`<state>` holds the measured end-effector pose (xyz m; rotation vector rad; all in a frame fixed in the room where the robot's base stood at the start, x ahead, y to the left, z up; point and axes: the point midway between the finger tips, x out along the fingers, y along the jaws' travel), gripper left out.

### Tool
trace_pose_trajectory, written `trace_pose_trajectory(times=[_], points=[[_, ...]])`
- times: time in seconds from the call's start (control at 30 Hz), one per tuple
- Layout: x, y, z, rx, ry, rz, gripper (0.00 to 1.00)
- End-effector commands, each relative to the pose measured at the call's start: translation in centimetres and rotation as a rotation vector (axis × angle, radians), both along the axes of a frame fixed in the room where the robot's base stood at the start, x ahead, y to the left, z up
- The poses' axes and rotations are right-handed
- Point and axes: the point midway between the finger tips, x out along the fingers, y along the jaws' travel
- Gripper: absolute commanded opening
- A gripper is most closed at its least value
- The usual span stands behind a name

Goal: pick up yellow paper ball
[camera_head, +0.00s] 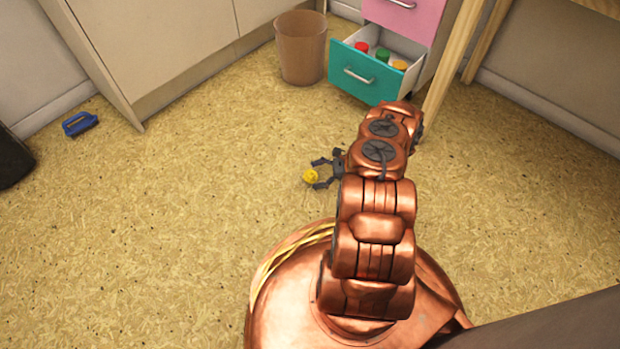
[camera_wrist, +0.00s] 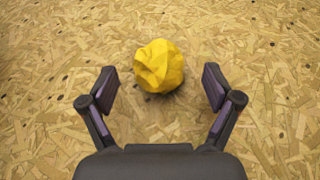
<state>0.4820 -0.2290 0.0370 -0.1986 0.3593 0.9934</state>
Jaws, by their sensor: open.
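The yellow paper ball (camera_head: 311,176) lies on the floor in the middle of the head view, just left of my gripper (camera_head: 318,173). In the wrist view the ball (camera_wrist: 158,66) is crumpled and round, resting on the floor. It sits ahead of my open, empty gripper (camera_wrist: 159,88), centred between the two fingers and slightly beyond or level with their tips. A clear gap shows on both sides of the ball, and neither finger touches it.
A brown waste bin (camera_head: 301,50) stands at the back. An open teal drawer (camera_head: 366,75) holds several coloured pieces, under a pink drawer (camera_head: 405,14). A blue object (camera_head: 79,123) lies on the floor at left. The floor (camera_head: 200,200) around the ball is clear.

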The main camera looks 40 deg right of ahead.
Motion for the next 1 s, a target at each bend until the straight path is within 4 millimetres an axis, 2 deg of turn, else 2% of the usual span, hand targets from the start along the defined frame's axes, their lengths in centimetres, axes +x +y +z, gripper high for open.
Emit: trace_pose_trajectory(times=[0.13, 0.43, 0.8, 1.0], points=[[0.9, 1.6, -0.9, 0.004, 0.001, 0.001, 0.89], [1.1, 1.9, -0.9, 0.000, 0.001, 0.000, 0.88], [1.1, 1.9, -0.9, 0.002, 0.001, 0.001, 0.50], [1.1, 1.9, -0.9, 0.002, 0.001, 0.001, 0.47]])
